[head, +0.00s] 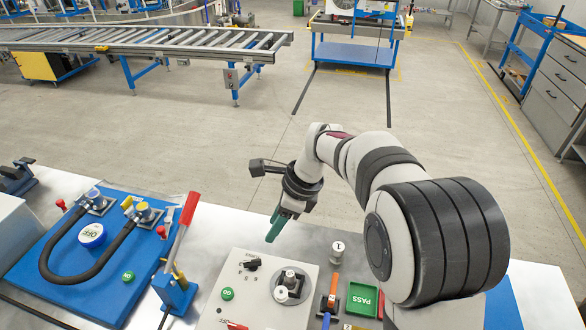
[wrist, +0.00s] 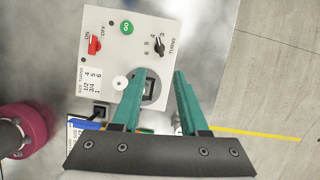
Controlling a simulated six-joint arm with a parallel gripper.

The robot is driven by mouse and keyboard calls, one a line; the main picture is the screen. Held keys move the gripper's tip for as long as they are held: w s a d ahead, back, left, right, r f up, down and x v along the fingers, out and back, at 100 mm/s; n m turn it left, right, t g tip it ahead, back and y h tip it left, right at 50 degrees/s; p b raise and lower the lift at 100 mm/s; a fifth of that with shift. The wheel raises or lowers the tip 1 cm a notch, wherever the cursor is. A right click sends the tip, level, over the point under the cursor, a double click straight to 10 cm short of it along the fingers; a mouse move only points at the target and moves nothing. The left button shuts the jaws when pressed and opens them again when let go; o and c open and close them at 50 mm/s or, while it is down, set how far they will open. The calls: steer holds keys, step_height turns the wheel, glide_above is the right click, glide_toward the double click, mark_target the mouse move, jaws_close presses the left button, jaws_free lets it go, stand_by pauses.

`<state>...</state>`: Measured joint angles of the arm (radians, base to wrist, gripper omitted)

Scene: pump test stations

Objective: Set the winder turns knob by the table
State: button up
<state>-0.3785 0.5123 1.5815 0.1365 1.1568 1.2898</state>
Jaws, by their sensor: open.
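The winder (head: 228,290) is a white box on the metal table. Its black turns knob (head: 252,263) is at the far left of its top; in the wrist view the knob (wrist: 159,47) has a TURNS label and small numbers around it. I cannot tell which number it points at. A printed size-and-turns table (wrist: 91,80) is on the same face, partly legible as 1/2, 3/4 and 1 against 4, 5 and 6. My gripper (head: 275,229) has green fingers and is above the box, apart from the knob. In the wrist view, the gripper (wrist: 161,75) is open and empty.
The winder also has a green GO button (head: 227,294), a red ON/OFF switch (wrist: 94,45) and a round spindle (head: 291,280). A white cylinder marked 1 (head: 338,248) and a green PASS tray (head: 362,299) are to the right. A red-handled lever (head: 189,209) rises at left.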

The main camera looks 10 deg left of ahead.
mark_target(252, 260)
steer(key=a+f+n, duration=0.1)
steer(key=a+f, duration=0.1)
steer(key=f, duration=0.2)
steer(key=a+f+n+g, duration=0.1)
steer(key=a+f, duration=0.1)
steer(key=f, duration=0.3)
steer(key=a+f+n, duration=0.1)
steer(key=a+f, duration=0.1)
steer(key=f, duration=0.3)
steer(key=shift+s+f+n+g, duration=0.25)
steer(key=shift+n+g, duration=0.05)
steer(key=shift+n, duration=0.1)
steer(key=shift+d, duration=0.1)
jaws_close()
